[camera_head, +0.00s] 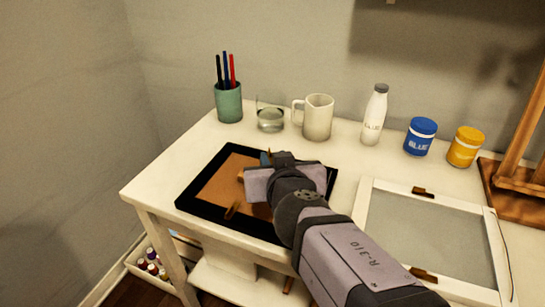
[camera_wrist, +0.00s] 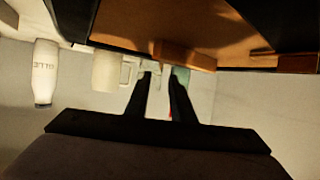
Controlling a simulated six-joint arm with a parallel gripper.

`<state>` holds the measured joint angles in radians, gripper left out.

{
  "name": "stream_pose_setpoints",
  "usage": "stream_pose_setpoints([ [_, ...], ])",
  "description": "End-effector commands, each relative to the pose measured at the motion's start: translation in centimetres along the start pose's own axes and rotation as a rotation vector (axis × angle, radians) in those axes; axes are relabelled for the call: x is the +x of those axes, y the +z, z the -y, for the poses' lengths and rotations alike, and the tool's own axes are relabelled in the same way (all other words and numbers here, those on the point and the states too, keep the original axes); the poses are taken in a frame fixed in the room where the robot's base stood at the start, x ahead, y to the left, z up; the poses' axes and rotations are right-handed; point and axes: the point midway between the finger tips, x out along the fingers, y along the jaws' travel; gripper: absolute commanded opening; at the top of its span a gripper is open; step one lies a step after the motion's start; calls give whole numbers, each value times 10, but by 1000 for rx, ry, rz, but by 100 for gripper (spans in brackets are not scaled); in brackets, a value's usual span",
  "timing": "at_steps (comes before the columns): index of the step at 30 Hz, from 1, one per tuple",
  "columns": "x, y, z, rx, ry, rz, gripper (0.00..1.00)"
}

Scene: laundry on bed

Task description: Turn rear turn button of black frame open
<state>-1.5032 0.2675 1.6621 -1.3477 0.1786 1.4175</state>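The black frame (camera_head: 190,192) lies flat on the white table with its brown backing (camera_head: 222,180) facing up. One wooden turn button (camera_head: 232,210) shows near its front edge. My gripper (camera_head: 265,158) is over the rear part of the frame, and the wrist hides much of the backing. A small wooden piece shows at the gripper tip. In the wrist view, which looks upside down, my gripper's two dark fingers (camera_wrist: 160,76) are apart with a narrow gap. A wooden turn button (camera_wrist: 185,55) is close to the fingertips; contact cannot be told. Another button (camera_wrist: 298,63) is farther right.
Behind the frame stand a green pen cup (camera_head: 229,103), a glass (camera_head: 270,117), a white mug (camera_head: 318,118) and a glue bottle (camera_head: 374,116). Blue (camera_head: 420,137) and yellow (camera_head: 465,147) jars are farther right. A white frame (camera_head: 365,200) lies right of my arm.

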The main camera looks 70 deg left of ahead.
Motion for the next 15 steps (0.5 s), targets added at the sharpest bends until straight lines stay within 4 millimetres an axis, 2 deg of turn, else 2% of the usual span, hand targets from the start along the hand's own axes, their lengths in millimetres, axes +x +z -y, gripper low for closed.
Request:
stream_pose_setpoints([
  [6, -21, 0, 0, 0, -1, -1, 22],
  [15, -26, 0, 0, -1, 0, 1, 22],
])
